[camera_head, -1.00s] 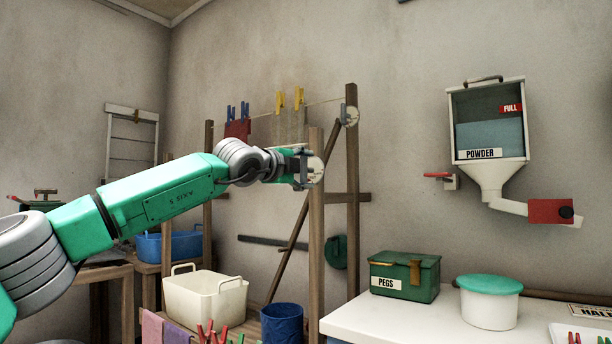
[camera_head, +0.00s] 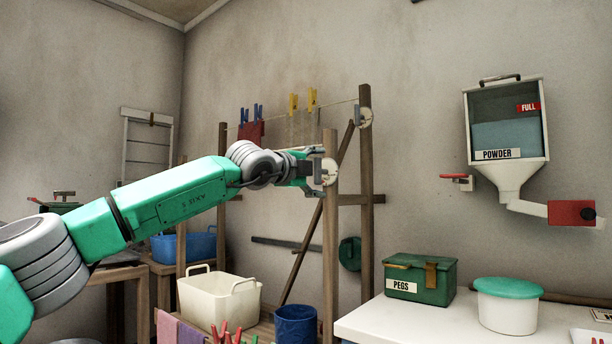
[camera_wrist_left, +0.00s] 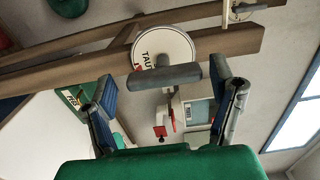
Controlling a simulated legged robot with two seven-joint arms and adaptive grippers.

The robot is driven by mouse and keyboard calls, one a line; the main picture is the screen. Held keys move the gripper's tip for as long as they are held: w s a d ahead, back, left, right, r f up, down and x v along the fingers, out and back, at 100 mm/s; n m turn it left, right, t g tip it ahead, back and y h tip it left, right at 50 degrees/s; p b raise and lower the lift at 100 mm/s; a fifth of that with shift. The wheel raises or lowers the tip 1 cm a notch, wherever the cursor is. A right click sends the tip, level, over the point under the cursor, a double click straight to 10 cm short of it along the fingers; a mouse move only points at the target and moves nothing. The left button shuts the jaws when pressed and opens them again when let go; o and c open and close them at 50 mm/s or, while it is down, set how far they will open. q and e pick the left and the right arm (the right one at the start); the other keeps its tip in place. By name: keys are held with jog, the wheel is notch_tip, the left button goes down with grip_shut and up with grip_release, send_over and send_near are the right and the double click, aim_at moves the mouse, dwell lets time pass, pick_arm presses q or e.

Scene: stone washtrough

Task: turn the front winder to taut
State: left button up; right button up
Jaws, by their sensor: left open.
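The front winder is a white disc on the near wooden post; it shows at the gripper's tip in the head view (camera_head: 329,172). In the left wrist view the front winder (camera_wrist_left: 168,48) carries the word TAUT and a small red mark, with a grey bar handle (camera_wrist_left: 165,76) across it. My left gripper (camera_head: 318,168) is at the winder's face. In the left wrist view the open fingers of my left gripper (camera_wrist_left: 165,95) stand on either side of the handle, with gaps on both sides. My right gripper is not in view.
A second winder (camera_head: 365,117) is on the rear post, with a line carrying pegs and cloths. A white basket (camera_head: 218,300) and blue bucket (camera_head: 296,324) stand below. The green PEGS box (camera_head: 420,278) and lidded tub (camera_head: 507,305) are on the white counter (camera_head: 400,325).

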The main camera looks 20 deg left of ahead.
pick_arm(q)
jog(key=v, duration=1.1)
jog(key=shift+a, duration=0.15)
jog(key=shift+s+f, duration=0.1)
jog(key=shift+s, duration=0.05)
